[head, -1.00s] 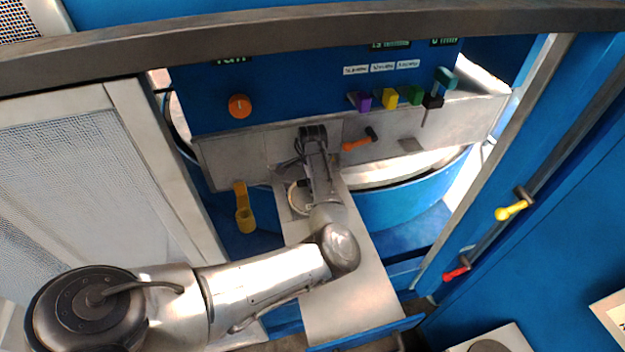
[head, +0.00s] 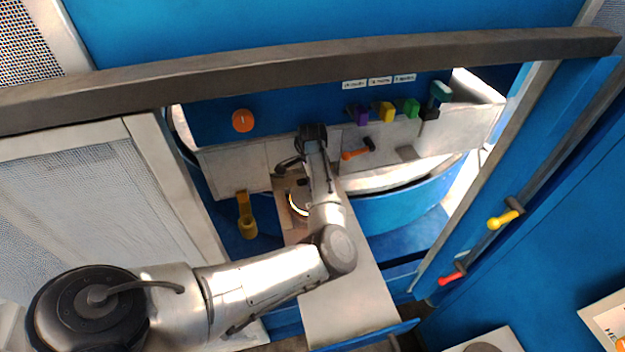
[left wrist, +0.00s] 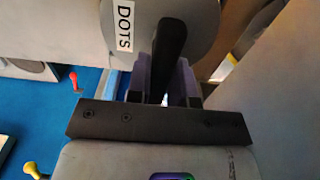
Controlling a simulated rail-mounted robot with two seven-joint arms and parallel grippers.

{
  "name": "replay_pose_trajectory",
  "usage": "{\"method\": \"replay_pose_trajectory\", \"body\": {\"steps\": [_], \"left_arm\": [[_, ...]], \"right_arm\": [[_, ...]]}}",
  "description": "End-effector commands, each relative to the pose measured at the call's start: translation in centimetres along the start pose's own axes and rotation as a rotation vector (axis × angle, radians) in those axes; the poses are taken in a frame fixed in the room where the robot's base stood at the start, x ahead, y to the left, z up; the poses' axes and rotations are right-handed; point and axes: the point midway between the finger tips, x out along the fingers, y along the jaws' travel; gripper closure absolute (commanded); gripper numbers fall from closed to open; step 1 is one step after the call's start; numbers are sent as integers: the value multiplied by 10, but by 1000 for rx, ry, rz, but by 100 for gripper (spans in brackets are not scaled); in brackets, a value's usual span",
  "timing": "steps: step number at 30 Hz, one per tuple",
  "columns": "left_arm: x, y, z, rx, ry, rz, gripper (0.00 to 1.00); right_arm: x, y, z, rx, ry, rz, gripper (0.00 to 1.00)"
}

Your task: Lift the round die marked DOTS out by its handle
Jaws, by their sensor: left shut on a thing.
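In the left wrist view the round die (left wrist: 190,22) is a grey disc with a white label reading DOTS (left wrist: 125,25). Its black handle (left wrist: 168,52) stands between the two purple-grey fingers of my left gripper (left wrist: 166,78), which is shut on it. The top of the disc is cut off by the picture edge. In the head view my left arm reaches in from the left to the grey panel, and its wrist hides the die and the fingers. A round, light-rimmed opening or seat (head: 299,204) shows beside the forearm. My right gripper is not in view.
A dark bar (head: 330,62) crosses above the work area. Purple (head: 362,115), yellow (head: 387,112) and green (head: 411,108) handles, an orange lever (head: 357,151) and an orange knob (head: 243,120) are on the panel behind. A yellow hooked handle (head: 246,218) hangs left.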

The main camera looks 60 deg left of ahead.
Motion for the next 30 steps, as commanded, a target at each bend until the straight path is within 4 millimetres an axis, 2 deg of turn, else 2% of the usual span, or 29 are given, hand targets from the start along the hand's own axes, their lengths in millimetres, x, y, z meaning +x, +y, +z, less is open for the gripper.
{"method": "replay_pose_trajectory", "body": {"steps": [30], "left_arm": [[-51, -1, 0, -1, 3, -5, 100]], "right_arm": [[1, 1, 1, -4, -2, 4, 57]]}}
